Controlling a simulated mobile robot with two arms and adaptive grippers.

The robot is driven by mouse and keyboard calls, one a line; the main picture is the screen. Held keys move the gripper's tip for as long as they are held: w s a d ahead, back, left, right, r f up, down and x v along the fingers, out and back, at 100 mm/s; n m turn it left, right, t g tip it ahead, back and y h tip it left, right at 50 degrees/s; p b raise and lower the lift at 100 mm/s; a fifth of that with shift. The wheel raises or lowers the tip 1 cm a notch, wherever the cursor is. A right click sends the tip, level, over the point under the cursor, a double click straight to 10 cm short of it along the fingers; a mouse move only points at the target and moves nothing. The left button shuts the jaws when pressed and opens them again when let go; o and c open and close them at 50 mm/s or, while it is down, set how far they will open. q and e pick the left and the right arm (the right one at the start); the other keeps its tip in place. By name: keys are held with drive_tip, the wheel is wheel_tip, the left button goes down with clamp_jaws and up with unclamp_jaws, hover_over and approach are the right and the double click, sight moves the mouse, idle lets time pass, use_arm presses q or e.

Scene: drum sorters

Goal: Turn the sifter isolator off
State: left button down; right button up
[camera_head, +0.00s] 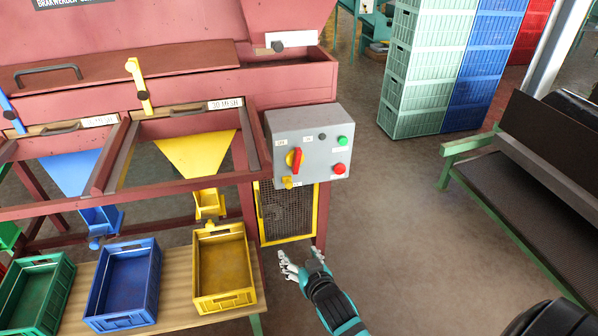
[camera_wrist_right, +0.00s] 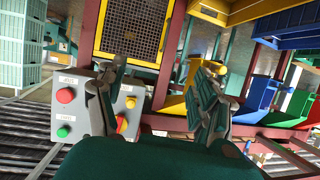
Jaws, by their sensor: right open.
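The sifter isolator (camera_head: 295,160) is a red rotary handle on a yellow plate, at the left of a grey control box (camera_head: 318,140). Its handle looks roughly upright in the head view. In the right wrist view, which is turned over, the isolator (camera_wrist_right: 121,123) shows partly beside a finger. My right gripper (camera_head: 302,268) is open and empty, below and in front of the box, apart from it. My left gripper is not in view.
The box also carries a green button (camera_head: 342,141) and a red button (camera_head: 339,169). A yellow crate (camera_head: 222,296) and a blue crate (camera_head: 124,318) stand on the bench left of my right gripper. A mesh guard (camera_head: 287,215) is under the box.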

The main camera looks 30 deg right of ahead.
drive_tip(key=d+r+m+t+h+b, duration=0.2)
drive_tip(key=d+r+m+t, duration=0.15)
drive_tip(key=r, duration=1.45)
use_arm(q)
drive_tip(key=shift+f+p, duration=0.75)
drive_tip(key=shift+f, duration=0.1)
use_arm(e)
approach(299, 157)
drive_tip(key=shift+n+t, duration=0.35)
drive_tip(key=shift+n, duration=0.1)
drive_tip(key=x, duration=0.9)
drive_tip(key=shift+w+d+f, duration=0.1)
drive_tip(key=shift+w+f, duration=0.15)
drive_tip(key=shift+w, duration=0.05)
drive_tip(key=shift+c, duration=0.3)
drive_tip(key=shift+h, duration=0.4)
drive_tip(key=c, duration=1.2)
